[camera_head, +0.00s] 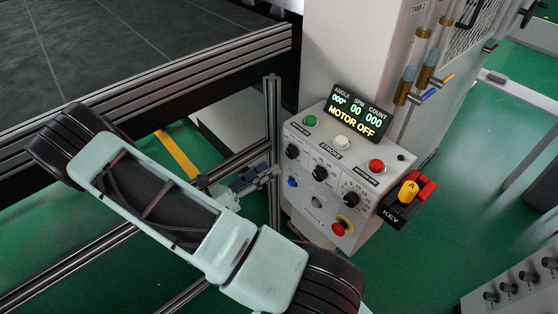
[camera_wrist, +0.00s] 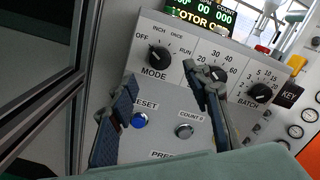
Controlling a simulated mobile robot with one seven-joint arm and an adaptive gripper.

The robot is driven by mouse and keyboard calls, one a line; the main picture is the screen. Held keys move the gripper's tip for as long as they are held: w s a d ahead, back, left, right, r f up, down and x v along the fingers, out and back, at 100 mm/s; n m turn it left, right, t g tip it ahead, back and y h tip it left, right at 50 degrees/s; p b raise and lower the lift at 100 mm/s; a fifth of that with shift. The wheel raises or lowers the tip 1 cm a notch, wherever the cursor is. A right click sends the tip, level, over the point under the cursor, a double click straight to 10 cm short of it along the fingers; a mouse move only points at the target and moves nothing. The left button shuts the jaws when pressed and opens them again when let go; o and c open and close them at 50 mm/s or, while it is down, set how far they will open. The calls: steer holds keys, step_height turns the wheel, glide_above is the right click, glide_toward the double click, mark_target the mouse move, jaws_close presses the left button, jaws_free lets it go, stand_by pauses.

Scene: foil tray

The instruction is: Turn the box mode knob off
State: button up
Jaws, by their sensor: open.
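The black mode knob (camera_wrist: 158,55) sits on the sloping face of the grey control box (camera_head: 325,163). The word MODE is below it, and OFF, INCH, ONCE and RUN are around it. A small pale mark shows on the knob's upper left, but I cannot tell exactly which label it meets. In the head view, the knob (camera_head: 292,151) is at the box's left side. My gripper (camera_wrist: 165,80) is open and empty. Its two fingers straddle the area just below the knob, apart from it. In the head view, my gripper (camera_head: 272,176) is left of the box face.
Close by are a middle dial (camera_wrist: 216,73), the batch knob (camera_wrist: 259,95), a blue reset button (camera_wrist: 139,120) and a count button (camera_wrist: 184,131). A display (camera_head: 357,113) reads MOTOR OFF. A metal frame post (camera_head: 273,130) stands left of the box. A key holder (camera_head: 408,199) juts out right.

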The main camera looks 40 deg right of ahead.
steer(key=shift+s+a+f, duration=0.1)
steer(key=shift+s+a, duration=0.05)
steer(key=shift+a, duration=1.8)
